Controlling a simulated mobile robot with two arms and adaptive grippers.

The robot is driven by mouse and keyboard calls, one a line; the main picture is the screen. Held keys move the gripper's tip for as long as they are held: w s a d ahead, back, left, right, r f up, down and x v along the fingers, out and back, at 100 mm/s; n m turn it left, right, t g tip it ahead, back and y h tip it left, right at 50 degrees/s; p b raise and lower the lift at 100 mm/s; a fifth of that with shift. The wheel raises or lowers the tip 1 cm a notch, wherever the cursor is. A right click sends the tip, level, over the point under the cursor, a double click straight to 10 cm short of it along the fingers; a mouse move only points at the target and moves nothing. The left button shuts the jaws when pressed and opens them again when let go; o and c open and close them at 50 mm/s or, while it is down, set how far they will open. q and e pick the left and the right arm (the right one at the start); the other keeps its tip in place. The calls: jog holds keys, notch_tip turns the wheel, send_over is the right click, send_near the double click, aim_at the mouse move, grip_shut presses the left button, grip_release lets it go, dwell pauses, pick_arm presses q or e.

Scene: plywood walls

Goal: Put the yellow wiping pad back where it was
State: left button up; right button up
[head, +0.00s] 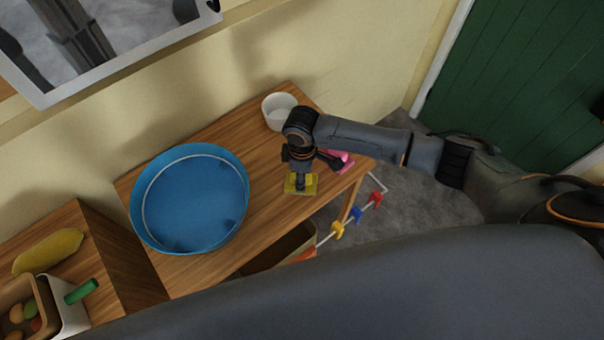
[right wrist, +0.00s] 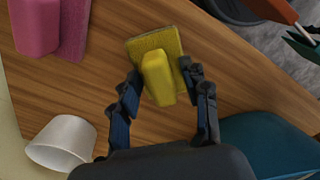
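The yellow wiping pad (head: 301,184) appears to lie on the wooden table near its front right part. In the right wrist view it is a flat yellow sponge with a raised block handle (right wrist: 157,77). My right gripper (head: 300,178) is directly above it, pointing down. In the wrist view the right gripper's fingers (right wrist: 162,78) stand on either side of the handle, with a small gap visible, so they look open around it. My left gripper is in neither view.
A pink pad (head: 343,160) lies to the right, partly behind my right arm. A white cup (head: 278,111) stands at the back. A large blue basin (head: 190,198) fills the table's left half. Bare table (head: 262,165) lies between basin and pad.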

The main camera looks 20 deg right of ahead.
jog(key=shift+r, duration=0.1)
notch_tip(320, 180, up, 12)
jog(key=b, duration=0.2)
dwell(0.4)
dwell(0.4)
